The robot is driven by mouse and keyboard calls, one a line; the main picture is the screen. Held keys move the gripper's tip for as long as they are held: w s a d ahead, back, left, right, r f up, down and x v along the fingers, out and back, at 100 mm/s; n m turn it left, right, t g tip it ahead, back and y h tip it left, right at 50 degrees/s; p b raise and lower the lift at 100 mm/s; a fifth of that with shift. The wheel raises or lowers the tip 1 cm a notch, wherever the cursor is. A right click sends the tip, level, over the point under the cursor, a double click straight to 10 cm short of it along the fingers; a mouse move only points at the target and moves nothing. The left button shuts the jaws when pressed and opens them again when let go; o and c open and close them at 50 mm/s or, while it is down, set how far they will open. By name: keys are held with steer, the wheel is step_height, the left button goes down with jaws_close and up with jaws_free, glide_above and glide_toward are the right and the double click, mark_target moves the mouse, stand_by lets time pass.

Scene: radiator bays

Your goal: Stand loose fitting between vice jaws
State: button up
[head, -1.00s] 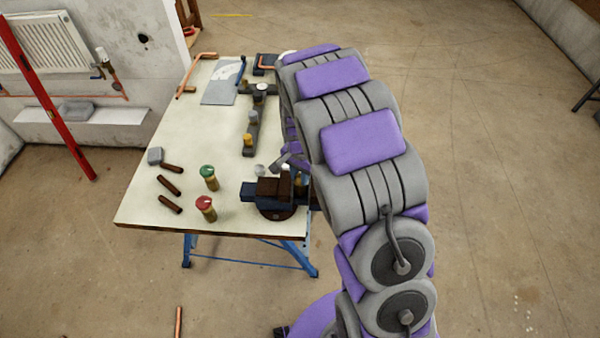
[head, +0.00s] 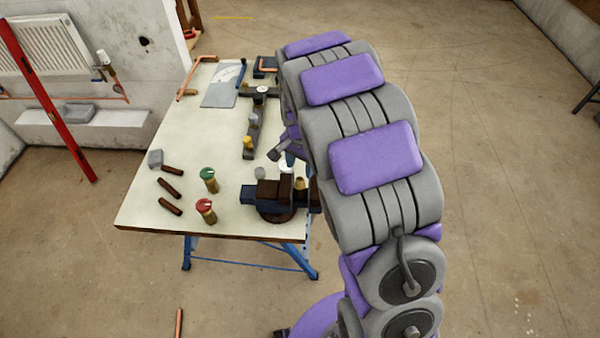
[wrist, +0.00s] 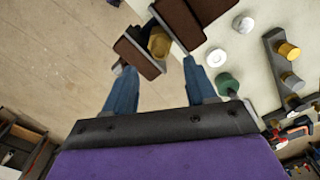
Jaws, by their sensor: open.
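A brass fitting (head: 300,184) shows at the vice (head: 272,200) on the near right of the bench, and looks upright between its jaws. In the wrist view the fitting (wrist: 158,42) sits between the two brown jaw blocks of the vice (wrist: 137,56); whether it touches both cannot be told. My gripper (wrist: 157,67) is open, its two blue fingers spread apart. The fitting lies beyond the fingertips, with nothing held between them. In the head view my arm hides most of my gripper, just behind the vice.
A white-topped piece (head: 287,167) and a grey one (head: 260,172) stand close behind the vice. Bare bench lies left of the rail.

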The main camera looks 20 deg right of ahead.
step_height(320, 180, up, 11)
steer(key=shift+r+p, duration=0.2)
steer(key=shift+p, duration=0.1)
